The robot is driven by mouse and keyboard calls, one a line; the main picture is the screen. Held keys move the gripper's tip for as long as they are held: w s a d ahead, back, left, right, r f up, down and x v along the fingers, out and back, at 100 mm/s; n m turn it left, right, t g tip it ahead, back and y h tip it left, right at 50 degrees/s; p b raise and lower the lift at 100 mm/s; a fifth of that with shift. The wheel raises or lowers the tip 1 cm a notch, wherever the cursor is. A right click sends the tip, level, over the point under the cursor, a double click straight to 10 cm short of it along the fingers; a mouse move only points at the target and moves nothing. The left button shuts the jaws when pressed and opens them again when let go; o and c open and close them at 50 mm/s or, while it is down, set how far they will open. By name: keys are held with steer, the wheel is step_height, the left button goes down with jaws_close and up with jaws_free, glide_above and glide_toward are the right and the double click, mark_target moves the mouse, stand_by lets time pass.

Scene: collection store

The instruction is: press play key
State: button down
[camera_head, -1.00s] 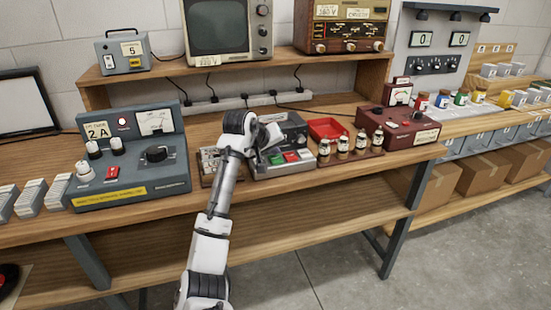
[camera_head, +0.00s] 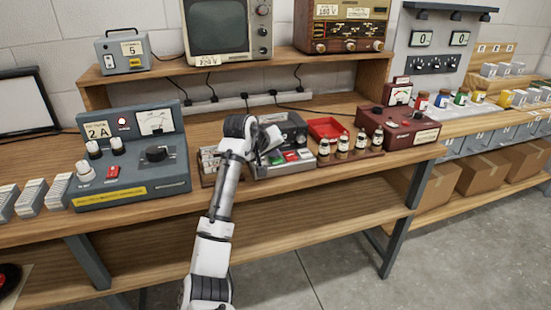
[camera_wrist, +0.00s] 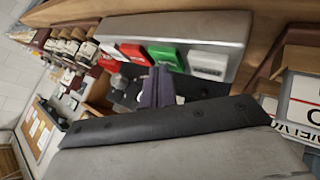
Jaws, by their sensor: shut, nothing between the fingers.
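A grey key-operated device (camera_head: 262,172) stands on the workbench. Its front row holds a green key (camera_head: 276,159), a red key (camera_head: 291,156) and a white key (camera_head: 305,154). In the wrist view the row shows a white key (camera_wrist: 208,66), the green key (camera_wrist: 167,58), the red key (camera_wrist: 136,54) and another white key at the far end. I cannot read which one is marked play. My gripper (camera_wrist: 160,84) is shut and empty, its tips close by the green and red keys. I cannot tell whether they touch. My wrist hides part of the device in the head view.
Left of the device are a small rack (camera_head: 208,160) and a blue-grey control box (camera_head: 130,165). To the right are several small bottles on a wooden stand (camera_head: 350,158), a red tray (camera_head: 327,127) and a dark red instrument (camera_head: 405,130). A shelf stands behind.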

mark_target(274, 160)
steer(key=shift+f, duration=0.2)
stand_by(0.3)
steer(key=shift+r+p, duration=0.85)
steer(key=shift+p, duration=0.1)
steer(key=shift+r, duration=0.1)
step_height(274, 160, up, 5)
steer(key=p, duration=0.4)
steer(key=shift+f, duration=0.2)
steer(key=shift+r+p, duration=0.1)
steer(key=shift+p, duration=0.2)
